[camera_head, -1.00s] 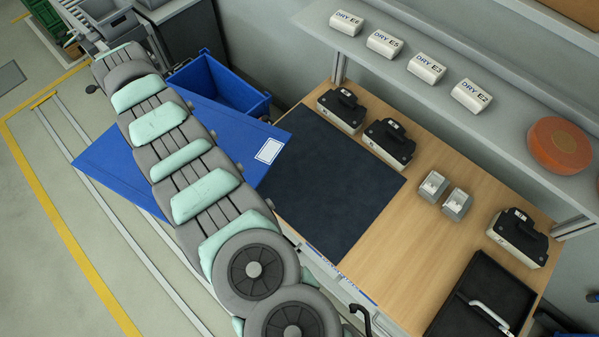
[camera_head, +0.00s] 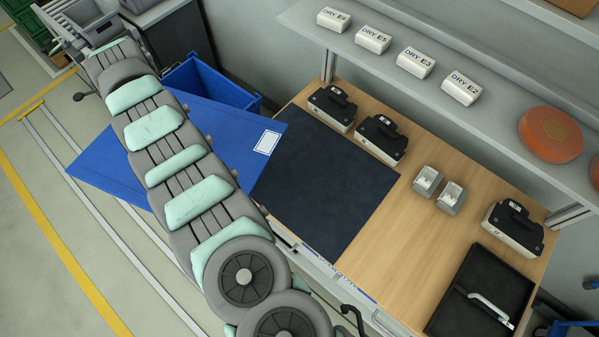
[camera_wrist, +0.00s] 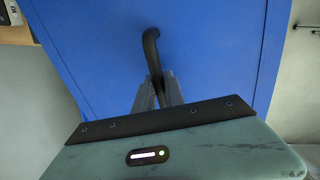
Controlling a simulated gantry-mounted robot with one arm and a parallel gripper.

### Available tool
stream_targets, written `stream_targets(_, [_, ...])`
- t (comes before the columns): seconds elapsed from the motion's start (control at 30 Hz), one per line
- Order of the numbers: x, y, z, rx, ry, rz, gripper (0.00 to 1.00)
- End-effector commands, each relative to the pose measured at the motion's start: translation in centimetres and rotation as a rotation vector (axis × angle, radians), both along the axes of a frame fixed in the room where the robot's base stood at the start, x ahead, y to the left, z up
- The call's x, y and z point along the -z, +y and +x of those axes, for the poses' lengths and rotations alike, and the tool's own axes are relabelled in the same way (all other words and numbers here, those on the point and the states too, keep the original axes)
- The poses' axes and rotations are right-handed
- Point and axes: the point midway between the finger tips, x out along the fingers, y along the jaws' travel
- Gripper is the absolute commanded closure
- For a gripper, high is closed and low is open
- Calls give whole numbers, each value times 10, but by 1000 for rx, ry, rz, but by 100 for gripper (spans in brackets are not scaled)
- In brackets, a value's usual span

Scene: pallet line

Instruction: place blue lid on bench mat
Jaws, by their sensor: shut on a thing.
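The blue lid (camera_head: 95,160) is a large flat blue panel with a white label at its right end. In the wrist view my gripper (camera_wrist: 158,92) is shut on the black curved handle of the blue lid (camera_wrist: 215,45). My arm covers the middle of the lid in the head view, and my gripper is hidden there. The dark bench mat (camera_head: 325,185) lies flat on the left part of the wooden bench. The lid's right end meets or slightly overlaps the mat's left edge in the picture; I cannot tell its height above it. The visible mat is bare.
A blue bin (camera_head: 215,82) stands behind the lid. Black-topped devices (camera_head: 380,138) line the mat's back edge. Two small grey blocks (camera_head: 427,181), another device (camera_head: 512,226) and a black case (camera_head: 480,290) are farther right. A shelf (camera_head: 400,40) with white boxes runs above the bench.

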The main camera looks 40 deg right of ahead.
Motion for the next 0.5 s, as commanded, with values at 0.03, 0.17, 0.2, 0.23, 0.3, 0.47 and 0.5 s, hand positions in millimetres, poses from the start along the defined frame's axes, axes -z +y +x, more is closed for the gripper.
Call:
stream_targets(0.03, [-2, -9, 2, -1, -5, -2, 100])
stream_targets(0.17, [-5, -23, 2, -20, -11, -1, 100])
stream_targets(0.2, [-3, -31, 1, -23, -10, -2, 100])
stream_targets(0.23, [-5, -29, 1, -25, -8, 0, 100])
stream_targets(0.3, [-4, -28, 0, -26, -5, 1, 100])
stream_targets(0.47, [-4, -30, -1, -27, -7, 3, 100])
stream_targets(0.5, [-4, -31, -1, -27, -7, 3, 100])
